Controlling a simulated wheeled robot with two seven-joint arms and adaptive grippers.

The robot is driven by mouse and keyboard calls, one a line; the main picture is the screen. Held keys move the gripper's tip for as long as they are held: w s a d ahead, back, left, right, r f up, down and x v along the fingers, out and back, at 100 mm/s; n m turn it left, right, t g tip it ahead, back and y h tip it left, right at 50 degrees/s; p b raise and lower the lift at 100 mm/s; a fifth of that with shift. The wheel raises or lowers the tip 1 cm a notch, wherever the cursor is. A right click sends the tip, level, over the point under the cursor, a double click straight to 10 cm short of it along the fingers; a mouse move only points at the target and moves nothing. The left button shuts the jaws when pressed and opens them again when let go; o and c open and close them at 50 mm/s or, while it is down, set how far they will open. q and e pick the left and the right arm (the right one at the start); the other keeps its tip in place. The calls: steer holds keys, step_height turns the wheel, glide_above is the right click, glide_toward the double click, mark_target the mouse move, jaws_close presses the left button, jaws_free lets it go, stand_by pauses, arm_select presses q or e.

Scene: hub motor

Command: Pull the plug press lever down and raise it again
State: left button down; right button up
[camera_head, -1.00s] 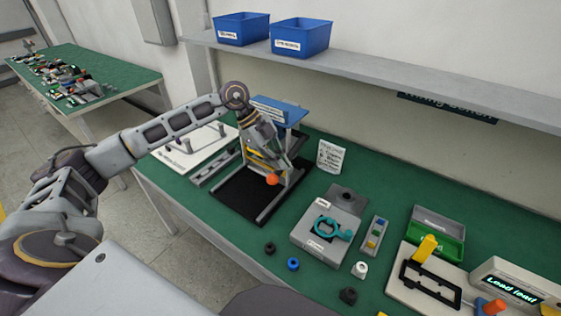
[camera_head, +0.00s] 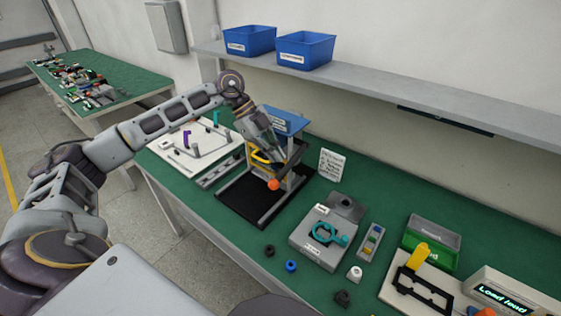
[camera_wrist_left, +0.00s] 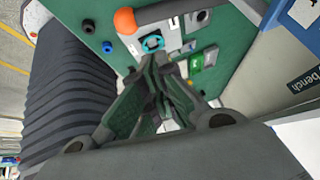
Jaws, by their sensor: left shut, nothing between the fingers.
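The plug press stands on a black base (camera_head: 232,203) toward the left of the green bench, with a grey frame and a blue top (camera_head: 287,121). Its lever ends in an orange ball knob (camera_head: 274,184), low at the front of the frame; the knob also shows large in the left wrist view (camera_wrist_left: 125,20). My left gripper (camera_head: 280,160) is at the press, just above the knob; whether it touches the lever I cannot tell. Its fingers are closed together with nothing between them in the left wrist view (camera_wrist_left: 160,75). My right gripper is not in view.
A grey fixture with a teal ring handle (camera_head: 328,234) stands right of the press. Small round parts, one blue (camera_head: 291,266), lie along the front edge. A white board (camera_head: 190,152) lies left of the press. Blue bins (camera_head: 304,50) sit on the shelf above.

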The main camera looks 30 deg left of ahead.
arm_select(q)
steer(key=v, duration=0.6)
steer(key=shift+s+a+r, duration=0.25)
steer(key=shift+a, duration=0.1)
